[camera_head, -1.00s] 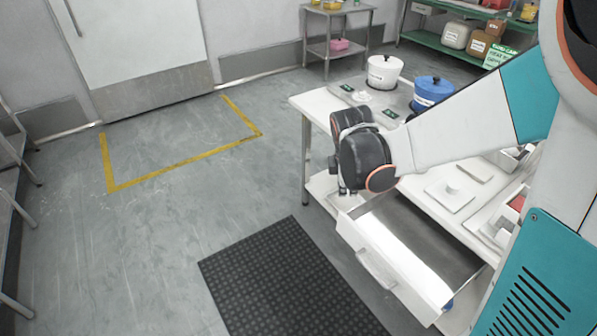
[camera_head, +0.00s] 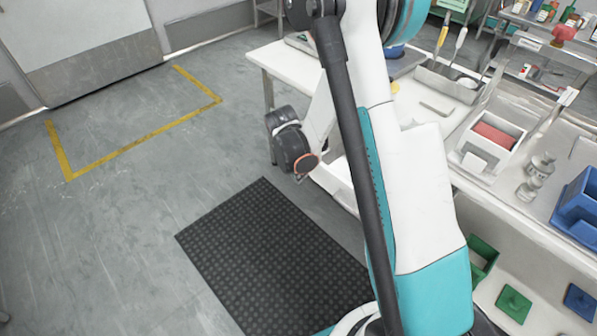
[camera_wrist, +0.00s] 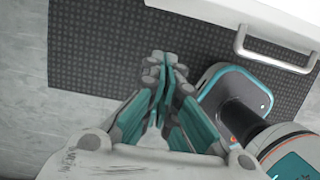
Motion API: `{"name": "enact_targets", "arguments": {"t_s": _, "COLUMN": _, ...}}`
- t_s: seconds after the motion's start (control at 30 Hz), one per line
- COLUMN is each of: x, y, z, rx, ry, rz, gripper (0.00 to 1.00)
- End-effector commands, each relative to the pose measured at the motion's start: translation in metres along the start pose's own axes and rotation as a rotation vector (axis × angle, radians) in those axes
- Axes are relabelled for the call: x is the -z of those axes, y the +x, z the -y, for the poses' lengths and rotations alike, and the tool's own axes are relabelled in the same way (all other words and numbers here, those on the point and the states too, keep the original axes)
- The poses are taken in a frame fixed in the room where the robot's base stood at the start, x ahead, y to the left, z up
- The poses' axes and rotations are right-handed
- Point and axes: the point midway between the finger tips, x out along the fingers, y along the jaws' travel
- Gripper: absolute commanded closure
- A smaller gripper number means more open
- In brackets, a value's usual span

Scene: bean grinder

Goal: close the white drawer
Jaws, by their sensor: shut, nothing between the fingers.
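The white drawer (camera_wrist: 245,12) shows in the wrist view at the upper right, as a pale front edge with a metal bar handle (camera_wrist: 272,56). My gripper (camera_wrist: 165,60) is shut and empty, left of the handle and apart from it, over the dark floor mat. In the head view my arm covers the place of the drawer, so how far open it stands now cannot be told. My gripper's fingers are also hidden there.
The white worktable (camera_head: 262,62) holds a tray with a red block (camera_head: 494,135), metal shakers (camera_head: 537,168) and a blue bin (camera_head: 580,208). The black mat (camera_head: 265,250) lies on the floor in front. Open floor lies to the left.

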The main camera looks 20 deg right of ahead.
Motion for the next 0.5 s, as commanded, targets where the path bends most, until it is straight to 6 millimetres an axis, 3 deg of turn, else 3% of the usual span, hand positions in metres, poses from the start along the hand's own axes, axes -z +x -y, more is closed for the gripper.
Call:
{"name": "enact_targets", "arguments": {"t_s": 0.03, "x": 0.001, "y": 0.015, "z": -0.001, "rx": 0.0, "ry": 0.001, "rz": 0.0, "gripper": 1.0}}
{"name": "enact_targets", "arguments": {"t_s": 0.27, "x": 0.001, "y": 0.058, "z": 0.0, "rx": -0.001, "ry": 0.001, "rz": 0.0, "gripper": 1.0}}
{"name": "enact_targets", "arguments": {"t_s": 0.5, "x": -0.032, "y": 0.06, "z": 0.0, "rx": -0.001, "ry": 0.001, "rz": 0.0, "gripper": 1.0}}
